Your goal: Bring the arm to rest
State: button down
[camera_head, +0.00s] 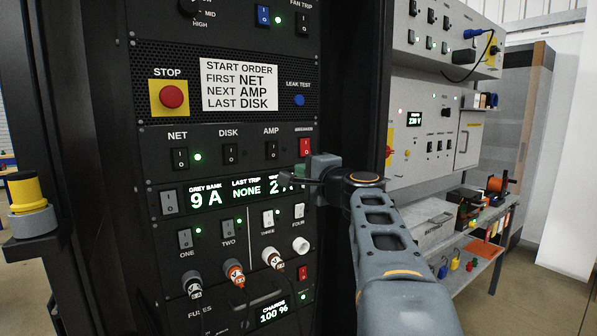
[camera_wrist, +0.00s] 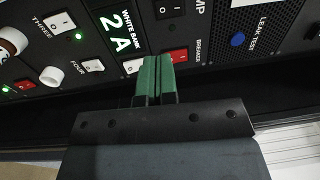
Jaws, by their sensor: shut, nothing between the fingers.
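My gripper (camera_wrist: 156,80) is shut and empty, its green fingers together in the wrist view. In the head view my gripper (camera_head: 304,174) is in front of the right side of the black rack (camera_head: 215,140), over the edge of the display row. It partly hides the white bank reading. In the wrist view the fingers overlap the panel near the white bank display (camera_wrist: 118,30) and the red breaker switch (camera_wrist: 179,56). I cannot tell whether they touch the panel.
The rack has a red stop button (camera_head: 171,96), several rocker switches and plugs with cables (camera_head: 273,259) at lower middle. A bench (camera_head: 480,235) with tools is at right. Open floor (camera_head: 545,300) lies at lower right.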

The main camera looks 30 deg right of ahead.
jog(key=shift+f, duration=0.1)
dwell(0.6)
jog(key=s+a+f+n+g+y+p, duration=0.15)
jog(key=a+f+n+g, duration=0.3)
jog(key=f, duration=0.55)
jog(key=s+a+f+n+g+p, duration=0.1)
jog(key=s+a+f+n+g, duration=0.3)
jog(key=f, duration=0.6)
jog(key=s+a+f+n+g+h+p, duration=0.1)
jog(key=s+a+f+n+g+p, duration=0.4)
jog(key=s+a+n, duration=0.4)
jog(key=shift+s+a+f+g+p, duration=0.35)
jog(key=shift+s+a+f+g, duration=0.2)
jog(key=shift+s+f+g, duration=0.5)
